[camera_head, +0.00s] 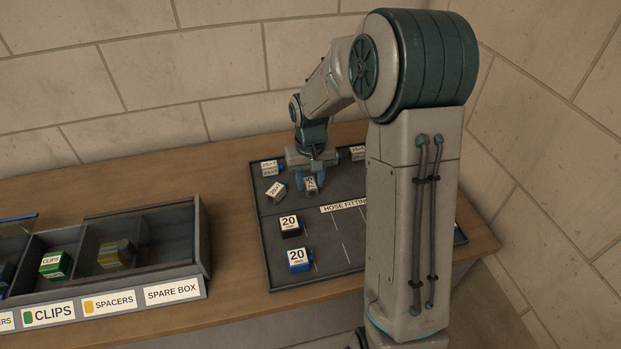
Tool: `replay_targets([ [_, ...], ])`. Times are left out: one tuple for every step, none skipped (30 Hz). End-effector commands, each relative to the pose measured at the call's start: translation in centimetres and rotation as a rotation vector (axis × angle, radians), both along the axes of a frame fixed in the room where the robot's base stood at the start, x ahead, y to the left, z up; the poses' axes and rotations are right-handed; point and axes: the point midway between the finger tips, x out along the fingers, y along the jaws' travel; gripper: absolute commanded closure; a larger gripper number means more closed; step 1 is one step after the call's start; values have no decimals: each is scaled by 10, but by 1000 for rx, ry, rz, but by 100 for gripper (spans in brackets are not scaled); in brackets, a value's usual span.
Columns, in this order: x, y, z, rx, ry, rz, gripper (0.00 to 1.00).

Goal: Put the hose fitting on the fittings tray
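The fittings tray (282,279) is a dark, low-rimmed tray on the bench, with a label reading "HOSE FITTIN…", partly covered by my arm. My gripper (311,185) points down over its back left part. A small piece with a white label (310,184) shows between the fingers, low over or on the tray. I cannot tell whether the fingers grip it or whether it touches the tray. A tilted white-labelled fitting (275,190) lies just left of the gripper.
More labelled fittings (269,168) stand at the tray's back edge, one partly behind my arm. A divided bin (206,240) at left holds a green clips box (55,264) and a spacers piece (117,254); its spare box section looks empty. Walls close off the back and right.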

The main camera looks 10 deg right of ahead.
Motion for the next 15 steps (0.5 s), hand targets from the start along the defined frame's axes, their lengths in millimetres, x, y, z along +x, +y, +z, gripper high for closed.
replay_targets([
  [0,0,0,0,0,0,52],
  [0,0,0,0,0,0,52],
  [0,0,0,0,0,0,52],
  [0,0,0,0,0,0,52],
  [0,0,0,0,0,0,52],
  [0,0,1,0,0,0,52],
  [0,0,1,0,0,0,52],
  [0,0,1,0,0,0,52],
  [0,0,1,0,0,0,52],
  [0,0,2,0,0,0,52],
  [0,0,3,0,0,0,52],
  [0,0,6,0,-1,0,52],
  [1,0,8,0,-3,-1,52],
  [1,0,12,0,-4,-1,52],
  [1,0,19,-1,-5,-2,52],
])
